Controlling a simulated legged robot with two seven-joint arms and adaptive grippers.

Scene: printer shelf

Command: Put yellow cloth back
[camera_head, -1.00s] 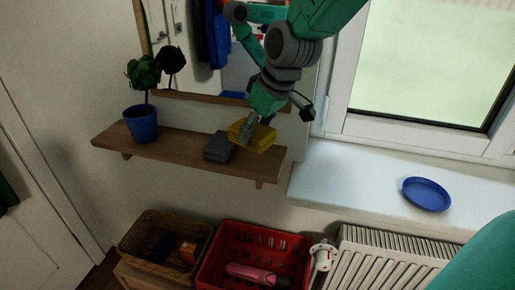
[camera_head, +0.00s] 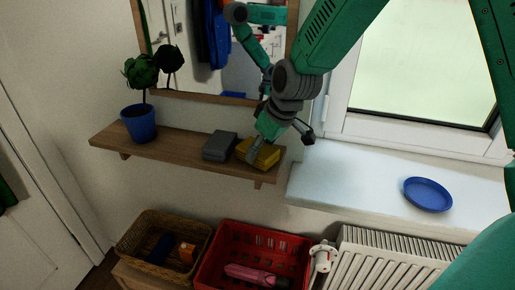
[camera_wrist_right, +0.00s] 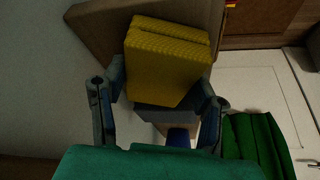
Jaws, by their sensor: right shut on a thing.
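The yellow cloth (camera_head: 264,158) is a folded block at the right end of the wooden shelf (camera_head: 180,151). My right gripper (camera_head: 258,148) reaches down from above and is shut on it. In the right wrist view the yellow cloth (camera_wrist_right: 165,62) sits between the two fingers of my right gripper (camera_wrist_right: 162,92). The cloth is at the shelf top; whether it rests fully on it is hard to tell. A grey folded cloth (camera_head: 219,146) lies just left of it on the shelf. It also shows behind the yellow one in the wrist view (camera_wrist_right: 165,119). My left gripper is not in view.
A blue pot (camera_head: 140,124) with a plant stands at the shelf's left end. A mirror hangs behind the shelf. Below are a wicker basket (camera_head: 133,238) and a red crate (camera_head: 206,262). The windowsill (camera_head: 345,190) on the right holds a blue plate (camera_head: 427,194).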

